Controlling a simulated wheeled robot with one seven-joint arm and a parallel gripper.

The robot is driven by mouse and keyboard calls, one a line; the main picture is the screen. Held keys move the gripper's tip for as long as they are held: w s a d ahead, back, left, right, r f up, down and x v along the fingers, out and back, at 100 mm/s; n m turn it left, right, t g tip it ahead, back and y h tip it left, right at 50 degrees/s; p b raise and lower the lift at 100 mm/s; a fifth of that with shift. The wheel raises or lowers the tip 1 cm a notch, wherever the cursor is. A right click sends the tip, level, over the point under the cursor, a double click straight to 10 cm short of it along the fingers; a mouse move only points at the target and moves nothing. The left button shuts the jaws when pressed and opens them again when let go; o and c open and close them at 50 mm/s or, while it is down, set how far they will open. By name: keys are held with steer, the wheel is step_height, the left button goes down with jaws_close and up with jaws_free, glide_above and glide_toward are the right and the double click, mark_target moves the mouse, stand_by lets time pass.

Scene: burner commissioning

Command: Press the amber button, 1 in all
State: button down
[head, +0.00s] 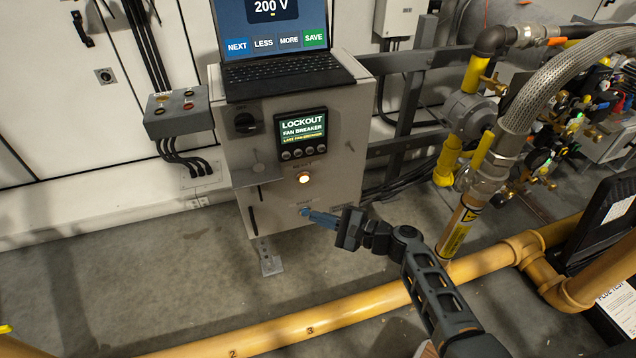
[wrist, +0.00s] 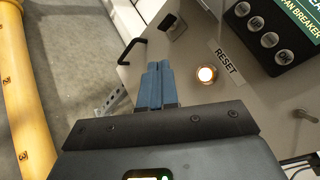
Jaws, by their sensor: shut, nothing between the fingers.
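A lit amber button (head: 304,178) glows on the front of the grey cabinet (head: 345,165), below its small display. In the wrist view the glowing button (wrist: 206,74) has a pale centre, an orange rim and a RESET label beside it. My gripper (head: 308,212) is in front of the cabinet's lower front, below the lit button in the head view. Its blue fingers (wrist: 158,72) are together and empty. In the wrist view they lie left of the lit button, apart from it in the picture. Whether the fingertips touch the panel cannot be told.
The cabinet display (head: 302,132) reads LOCKOUT, FAN BREAKER. A laptop (head: 285,70) sits on top. A button box (head: 180,112) is at left. A yellow pipe (head: 290,325) crosses the floor; a braided hose and valves (head: 490,140) stand at right. Open floor lies left.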

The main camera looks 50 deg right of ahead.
mark_target(304, 178)
steer(key=shift+w+d+r, duration=0.1)
steer(key=shift+d+r, duration=0.15)
steer(key=shift+d, duration=0.3)
steer(key=w+d+b, duration=0.3)
steer(key=w+d, duration=0.2)
steer(key=w, duration=0.2)
steer(key=shift+w, duration=0.15)
stand_by(2.1)
steer(key=shift+w+d+b, duration=0.2)
steer(key=shift+w+b, duration=0.15)
steer(key=shift+b, duration=0.1)
